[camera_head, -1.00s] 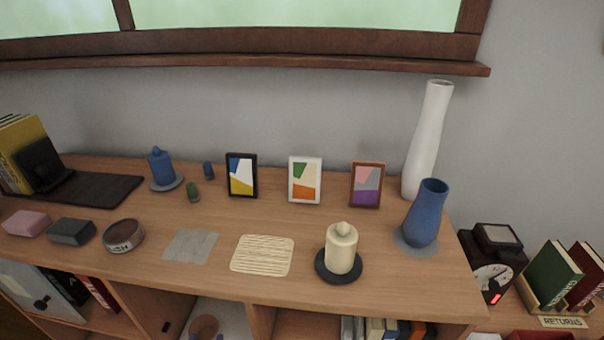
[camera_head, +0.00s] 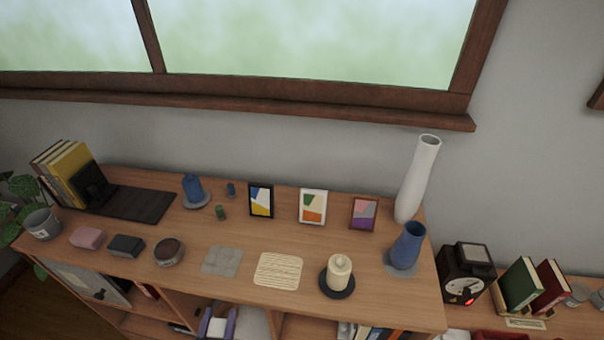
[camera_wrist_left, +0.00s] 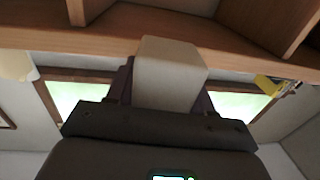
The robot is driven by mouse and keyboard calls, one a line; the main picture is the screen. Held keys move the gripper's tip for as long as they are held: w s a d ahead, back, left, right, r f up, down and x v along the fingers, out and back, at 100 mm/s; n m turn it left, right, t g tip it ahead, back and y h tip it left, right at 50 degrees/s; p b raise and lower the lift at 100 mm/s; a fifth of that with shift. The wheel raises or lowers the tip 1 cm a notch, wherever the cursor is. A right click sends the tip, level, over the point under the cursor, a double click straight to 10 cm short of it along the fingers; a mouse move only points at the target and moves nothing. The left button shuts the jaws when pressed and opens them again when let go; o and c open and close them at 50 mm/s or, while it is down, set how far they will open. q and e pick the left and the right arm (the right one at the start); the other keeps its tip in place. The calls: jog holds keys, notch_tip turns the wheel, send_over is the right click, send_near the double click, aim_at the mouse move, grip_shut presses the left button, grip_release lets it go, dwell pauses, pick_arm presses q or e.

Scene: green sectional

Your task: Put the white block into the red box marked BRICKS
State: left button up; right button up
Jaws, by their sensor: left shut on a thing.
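My left gripper (camera_head: 217,324) is at the bottom edge of the head view, in front of the shelf unit, with purple fingers on either side of the white block (camera_head: 216,329). The left wrist view shows the gripper (camera_wrist_left: 165,85) shut on the white block (camera_wrist_left: 170,70), which sticks out beyond the fingers. My right gripper is not in view. A sliver of a red thing (camera_head: 500,336) shows at the bottom right edge of the head view. No BRICKS marking can be read, so I cannot tell if it is the red box.
The wooden shelf top (camera_head: 300,235) holds a candle (camera_head: 340,270), a blue vase (camera_head: 407,246), a tall white vase (camera_head: 416,180), picture frames (camera_head: 313,206) and small blocks. A black clock (camera_head: 465,272) and books (camera_head: 522,284) stand lower at the right. Open compartments lie below the top.

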pick_arm(q)
jog(key=w+d+f+m+h+b, duration=0.1)
jog(key=w+f+b, duration=0.2)
jog(key=f+b, duration=0.5)
jog(key=w+d+f+h+b, duration=0.1)
jog(key=w+f+b, duration=0.2)
jog(key=f+b, duration=0.5)
jog(key=w+f+b, duration=0.9)
jog(key=w+b, duration=0.2)
jog(key=b, duration=1.8)
jog(key=shift+d+f, duration=0.4)
jog(key=shift+w, duration=0.1)
